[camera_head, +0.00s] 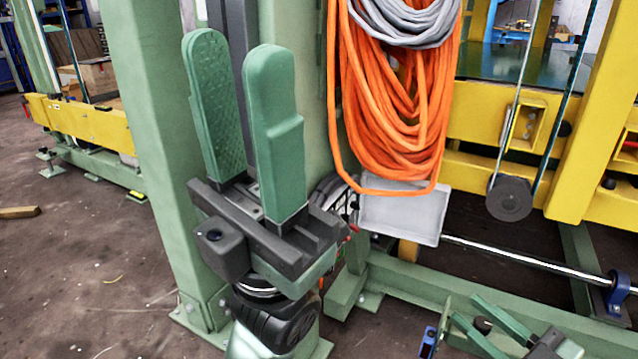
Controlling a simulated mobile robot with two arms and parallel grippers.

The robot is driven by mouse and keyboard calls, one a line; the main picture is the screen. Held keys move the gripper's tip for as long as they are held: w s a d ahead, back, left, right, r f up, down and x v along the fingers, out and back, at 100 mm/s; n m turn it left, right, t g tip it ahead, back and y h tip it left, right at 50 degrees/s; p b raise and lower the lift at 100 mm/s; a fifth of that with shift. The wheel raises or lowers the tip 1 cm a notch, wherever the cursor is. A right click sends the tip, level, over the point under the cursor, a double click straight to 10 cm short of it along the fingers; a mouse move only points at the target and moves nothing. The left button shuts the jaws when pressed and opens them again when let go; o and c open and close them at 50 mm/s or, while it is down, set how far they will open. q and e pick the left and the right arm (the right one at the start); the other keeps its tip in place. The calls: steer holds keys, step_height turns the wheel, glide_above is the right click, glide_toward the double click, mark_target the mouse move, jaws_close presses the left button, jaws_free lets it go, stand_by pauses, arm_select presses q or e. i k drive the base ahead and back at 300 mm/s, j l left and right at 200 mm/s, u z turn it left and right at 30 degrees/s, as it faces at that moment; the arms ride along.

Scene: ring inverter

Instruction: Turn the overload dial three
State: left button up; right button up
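My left gripper (238,48) is large in the left-centre, its two green fingers pointing up with a clear gap between them. It is open and empty, in front of a green post. My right gripper (461,306) is low at the right near the bottom edge, its green fingers pointing up and left. Its fingers are apart, and I see nothing held between them. I cannot make out an overload dial in this view; my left gripper and arm hide part of the green post.
Orange cable (395,110) hangs in a thick bundle right of my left gripper, above a grey tray (405,215). A dark round weight or pulley (509,198) hangs before the yellow frame (590,130). A green beam (470,300) runs low. Floor at left (70,265) is mostly clear.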

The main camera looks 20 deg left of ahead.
mark_target(356, 205)
steer(key=i+l+u, duration=0.15)
steer(key=i+u, duration=0.3)
steer(key=i+l+u, duration=0.3)
steer(key=u, duration=0.2)
steer(key=i+l+u, duration=0.1)
steer(key=l, duration=0.25)
